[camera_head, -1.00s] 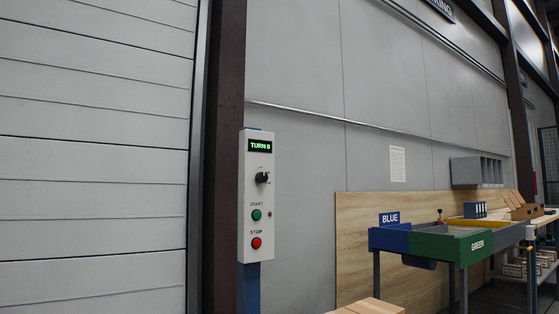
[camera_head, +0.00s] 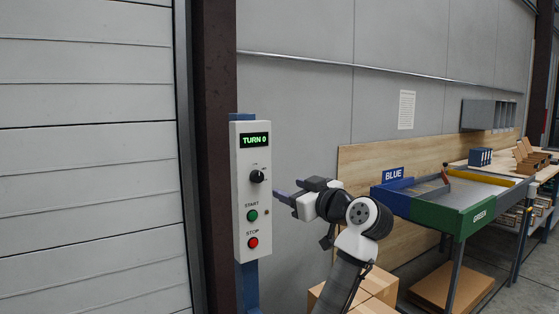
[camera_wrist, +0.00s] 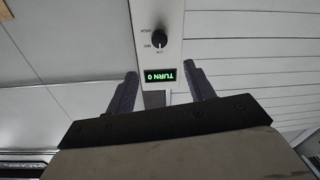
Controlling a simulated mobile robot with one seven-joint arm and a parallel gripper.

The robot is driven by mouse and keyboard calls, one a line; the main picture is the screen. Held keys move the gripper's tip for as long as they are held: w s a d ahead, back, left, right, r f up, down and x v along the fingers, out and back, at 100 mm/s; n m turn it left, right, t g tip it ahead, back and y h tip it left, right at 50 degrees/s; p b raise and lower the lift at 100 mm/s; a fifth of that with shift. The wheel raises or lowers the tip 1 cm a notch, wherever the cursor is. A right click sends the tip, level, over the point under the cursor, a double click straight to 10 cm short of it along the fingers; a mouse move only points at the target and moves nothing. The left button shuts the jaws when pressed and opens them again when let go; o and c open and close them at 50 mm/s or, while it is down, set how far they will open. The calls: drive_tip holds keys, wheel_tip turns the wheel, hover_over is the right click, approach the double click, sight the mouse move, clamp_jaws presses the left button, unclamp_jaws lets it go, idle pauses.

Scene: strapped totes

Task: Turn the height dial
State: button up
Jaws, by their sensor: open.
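The height dial is a black knob (camera_head: 257,176) on a white control panel (camera_head: 240,219), below a green-lit display (camera_head: 255,141) that reads "TURN 0". A green START button (camera_head: 252,215) and a red STOP button (camera_head: 253,243) sit under it. My gripper (camera_head: 281,195) is open and empty, to the right of and a little below the dial in the head view, apart from it. In the wrist view the dial (camera_wrist: 159,38) appears upside down, beyond the open fingers (camera_wrist: 160,84), with the display (camera_wrist: 160,76) between the fingertips.
The panel stands on a blue post (camera_head: 247,287) beside a dark brown column (camera_head: 218,80). Cardboard boxes (camera_head: 376,284) lie at lower right.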

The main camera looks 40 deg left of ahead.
sight(259, 177)
drive_tip(key=p+x, duration=0.4)
drive_tip(key=x, duration=0.8)
drive_tip(key=shift+w+a+r, duration=0.1)
drive_tip(key=shift+r, duration=0.05)
drive_tip(key=shift+w+a, duration=0.25)
drive_tip(key=shift+a, duration=0.4)
drive_tip(key=shift+c, duration=0.4)
drive_tip(key=c, duration=0.9)
